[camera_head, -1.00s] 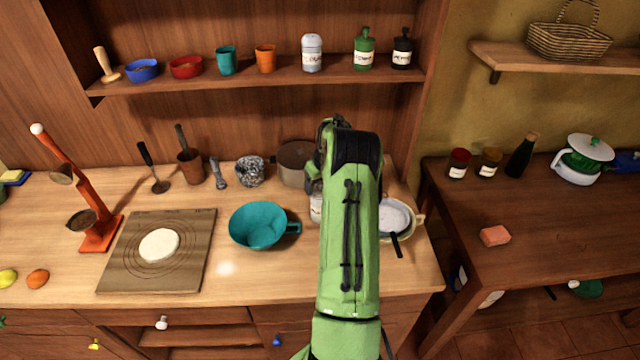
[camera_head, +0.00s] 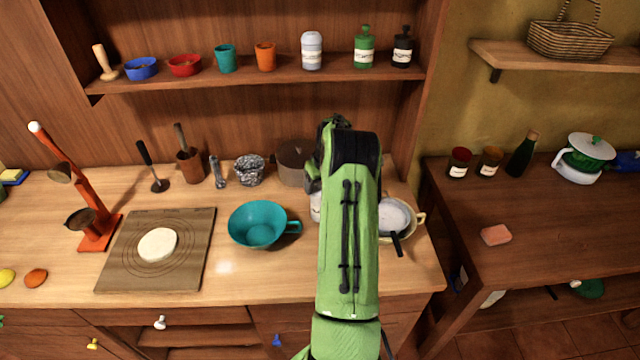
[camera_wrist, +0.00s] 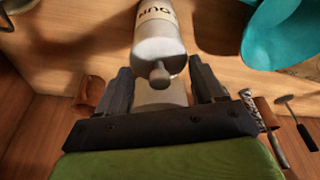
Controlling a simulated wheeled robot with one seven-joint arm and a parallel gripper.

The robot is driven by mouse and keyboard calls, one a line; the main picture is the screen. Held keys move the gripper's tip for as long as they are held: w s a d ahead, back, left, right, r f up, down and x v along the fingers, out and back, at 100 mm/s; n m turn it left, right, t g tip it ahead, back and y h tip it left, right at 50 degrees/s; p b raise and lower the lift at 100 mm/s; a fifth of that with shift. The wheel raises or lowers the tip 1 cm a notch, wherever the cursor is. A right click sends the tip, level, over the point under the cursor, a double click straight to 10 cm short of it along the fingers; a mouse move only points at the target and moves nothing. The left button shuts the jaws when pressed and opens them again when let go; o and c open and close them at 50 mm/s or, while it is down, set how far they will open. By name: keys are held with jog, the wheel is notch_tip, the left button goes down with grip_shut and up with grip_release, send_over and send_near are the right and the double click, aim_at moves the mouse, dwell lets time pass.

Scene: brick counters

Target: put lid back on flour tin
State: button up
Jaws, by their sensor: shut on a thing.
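The flour tin (camera_wrist: 157,12) shows at the top of the wrist view, pale grey with a white label whose visible letters end in "OUR". A grey lid (camera_wrist: 158,46) with a round knob lines up with the tin's end; I cannot tell whether it is fully seated. My gripper (camera_wrist: 162,70) has its dark fingers on either side of the lid and is shut on it. Another pale rounded surface shows between the fingers below the knob; I cannot tell what it is. In the head view, my arm hides the gripper and most of the tin (camera_head: 316,206).
A teal bowl (camera_head: 258,225) stands just left of the tin. A brown pot (camera_head: 293,163) stands behind it. A pale pan with a dark handle (camera_head: 397,240) lies to the right. A board with dough (camera_head: 198,270) is further left. Counter between bowl and front edge is clear.

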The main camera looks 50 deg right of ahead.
jog(key=o, duration=1.1)
jog(key=shift+o, duration=0.2)
jog(key=shift+r+p, duration=2.15)
jog(key=shift+r, duration=1.45)
jog(key=shift+f, duration=0.1)
grip_shut()
jog(key=shift+f+b, duration=1.55)
jog(key=shift+f, duration=0.4)
